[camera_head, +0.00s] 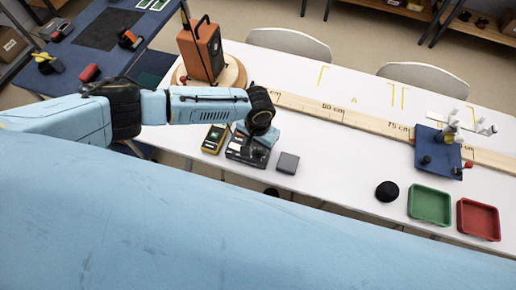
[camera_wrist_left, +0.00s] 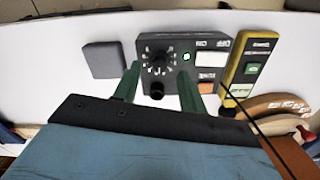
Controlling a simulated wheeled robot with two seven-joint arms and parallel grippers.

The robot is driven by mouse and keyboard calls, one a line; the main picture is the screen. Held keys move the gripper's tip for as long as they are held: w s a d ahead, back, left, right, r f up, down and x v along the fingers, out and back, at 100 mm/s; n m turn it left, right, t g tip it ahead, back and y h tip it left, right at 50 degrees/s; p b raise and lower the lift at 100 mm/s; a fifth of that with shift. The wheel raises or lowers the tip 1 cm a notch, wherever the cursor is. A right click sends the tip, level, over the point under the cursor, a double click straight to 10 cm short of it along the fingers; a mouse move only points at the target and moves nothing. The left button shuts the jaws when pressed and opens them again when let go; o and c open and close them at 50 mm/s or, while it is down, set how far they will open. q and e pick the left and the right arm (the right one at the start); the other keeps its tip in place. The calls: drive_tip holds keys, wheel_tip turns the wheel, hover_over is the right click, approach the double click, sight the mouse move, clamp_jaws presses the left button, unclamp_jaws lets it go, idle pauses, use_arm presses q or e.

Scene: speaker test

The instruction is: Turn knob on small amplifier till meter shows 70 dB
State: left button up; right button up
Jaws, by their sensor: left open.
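The small amplifier (camera_head: 244,154) is a dark box on the white table, partly hidden by my left gripper (camera_head: 262,138). In the left wrist view the amplifier (camera_wrist_left: 180,42) shows a black knob (camera_wrist_left: 157,60) with white scale marks, a lit green lamp and white switch labels. My left gripper (camera_wrist_left: 159,72) is open, its two dark green fingers either side of the knob in the picture; I cannot tell whether they touch it. The yellow meter (camera_head: 213,138) lies beside the amplifier and also shows in the left wrist view (camera_wrist_left: 236,75); its reading is too small to read. My right gripper is out of view.
A grey block (camera_head: 288,162) sits right of the amplifier. An orange speaker (camera_head: 208,50) stands on a round wooden base (camera_head: 236,74) behind. A wooden rule (camera_head: 330,112) crosses the table. Green (camera_head: 430,206) and red (camera_head: 480,219) trays and a black round object (camera_head: 387,191) are right.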

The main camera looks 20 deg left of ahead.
use_arm(q)
drive_tip(key=shift+f, duration=1.45)
drive_tip(key=shift+c, duration=0.2)
clamp_jaws()
